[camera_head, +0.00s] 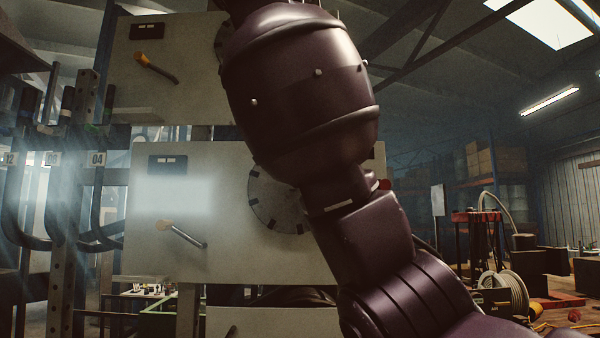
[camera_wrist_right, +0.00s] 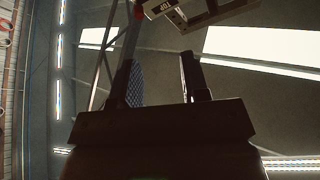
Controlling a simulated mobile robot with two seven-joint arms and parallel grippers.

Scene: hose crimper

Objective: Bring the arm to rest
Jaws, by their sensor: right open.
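My arm (camera_head: 300,90), dark purple and glossy, rises from the lower right of the head view and crosses the middle to the top edge. It is raised close in front of the camera, and its far end is out of the picture. My right gripper (camera_wrist_right: 158,78) shows in the right wrist view with its two dark fingers apart and nothing between them. It points at the ceiling, with roof beams and bright skylights behind it. My left gripper is in neither view.
Behind my arm stand grey machine panels (camera_head: 150,250) with a partly covered round dial (camera_head: 268,200) and orange-tipped levers (camera_head: 182,234). Numbered hose racks (camera_head: 75,160) stand at left. At right are a red stand (camera_head: 475,217), a hose reel (camera_head: 503,293) and shelving (camera_head: 490,165).

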